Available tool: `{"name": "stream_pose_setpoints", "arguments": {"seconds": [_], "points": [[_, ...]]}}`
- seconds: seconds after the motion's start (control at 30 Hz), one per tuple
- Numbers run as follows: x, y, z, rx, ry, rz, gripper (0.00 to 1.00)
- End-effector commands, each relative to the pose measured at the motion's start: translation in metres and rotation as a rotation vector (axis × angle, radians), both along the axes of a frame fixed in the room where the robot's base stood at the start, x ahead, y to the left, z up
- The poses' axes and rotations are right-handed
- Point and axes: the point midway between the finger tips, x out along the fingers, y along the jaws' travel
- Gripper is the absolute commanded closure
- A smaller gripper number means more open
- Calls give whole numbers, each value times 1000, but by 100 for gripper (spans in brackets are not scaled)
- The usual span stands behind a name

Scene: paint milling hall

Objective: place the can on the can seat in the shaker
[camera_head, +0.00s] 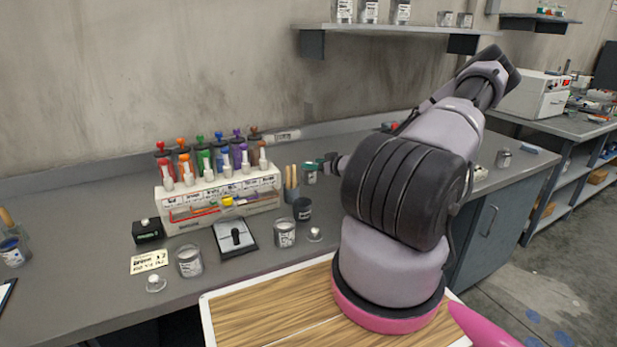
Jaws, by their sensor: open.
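Several small labelled cans stand on the grey bench; I cannot tell which one the task means. One silver can (285,233) stands front centre, another silver can (189,262) at front left, and a dark can (302,209) behind the first. A small can (310,176) stands farther back. My gripper (319,165) shows small beyond my arm, open, close to that back can; I cannot tell whether they touch. A white boxy machine (533,95) on the right bench may be the shaker. No can seat is visible.
A white rack (222,198) of coloured bottles stands on the bench (85,215). Near it are a black box (148,231), a flat scale (235,237) and wooden sticks (292,188). Another small can (504,158) stands at the right end. A shelf (390,29) hangs above.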

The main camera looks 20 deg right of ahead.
Motion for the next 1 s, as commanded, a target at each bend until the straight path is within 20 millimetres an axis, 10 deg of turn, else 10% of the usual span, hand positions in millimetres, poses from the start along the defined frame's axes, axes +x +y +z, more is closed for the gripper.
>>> {"name": "stream_pose_setpoints", "arguments": {"seconds": [0.87,1.0], "points": [[72,10,-22,0,3,0,38],[72,10,-22,0,3,0,80]]}}
